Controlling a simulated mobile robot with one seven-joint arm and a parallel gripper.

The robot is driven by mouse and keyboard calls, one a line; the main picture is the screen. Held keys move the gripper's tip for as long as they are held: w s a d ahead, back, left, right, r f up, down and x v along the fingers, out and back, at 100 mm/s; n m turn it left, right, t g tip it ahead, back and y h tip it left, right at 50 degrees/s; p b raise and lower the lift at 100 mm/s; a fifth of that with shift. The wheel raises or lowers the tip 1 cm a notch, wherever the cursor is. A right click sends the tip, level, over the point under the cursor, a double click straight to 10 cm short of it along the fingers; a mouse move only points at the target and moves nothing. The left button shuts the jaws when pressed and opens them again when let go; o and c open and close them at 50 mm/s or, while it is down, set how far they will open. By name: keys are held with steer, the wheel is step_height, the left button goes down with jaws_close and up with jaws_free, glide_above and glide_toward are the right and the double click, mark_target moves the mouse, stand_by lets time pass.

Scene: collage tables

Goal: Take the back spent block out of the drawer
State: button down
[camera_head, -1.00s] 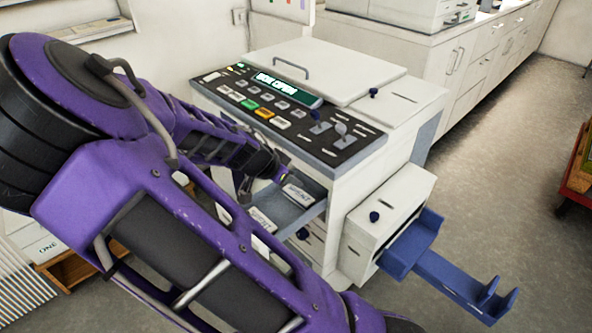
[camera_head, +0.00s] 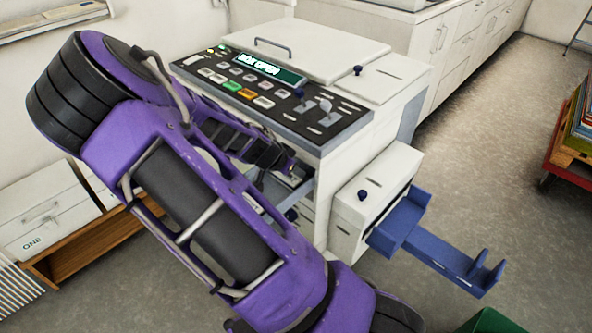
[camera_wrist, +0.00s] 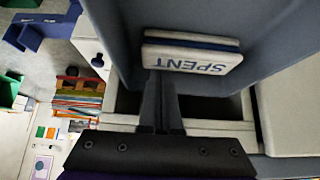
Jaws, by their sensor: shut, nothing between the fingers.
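A white block (camera_wrist: 192,60) with a dark blue band lies in the grey-blue drawer (camera_wrist: 225,88) in the wrist view. Its face reads SPENT, upside down in this view. My gripper (camera_wrist: 161,75) is shut with nothing between its fingers. I cannot make out a second block.
The drawer is in a white machine with a dark button panel (camera_head: 262,92). A white box (camera_head: 374,205) with a blue tray (camera_head: 440,257) juts out at its right. A wooden shelf (camera_head: 95,245) with white boxes stands at left. A red cart (camera_head: 566,160) stands at right.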

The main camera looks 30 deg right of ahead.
mark_target(288, 184)
steer(key=shift+a, duration=0.1)
steer(key=shift+s+a+p, duration=0.2)
steer(key=shift+s+a, duration=0.1)
steer(key=shift+a, duration=0.55)
steer(key=shift+s+a+p, duration=0.25)
steer(key=shift+s+a, duration=0.1)
steer(key=shift+a, duration=0.5)
steer(key=shift+s+a+p, duration=0.2)
steer(key=shift+s+a, duration=0.1)
steer(key=shift+a, duration=0.55)
steer(key=shift+r, duration=0.15)
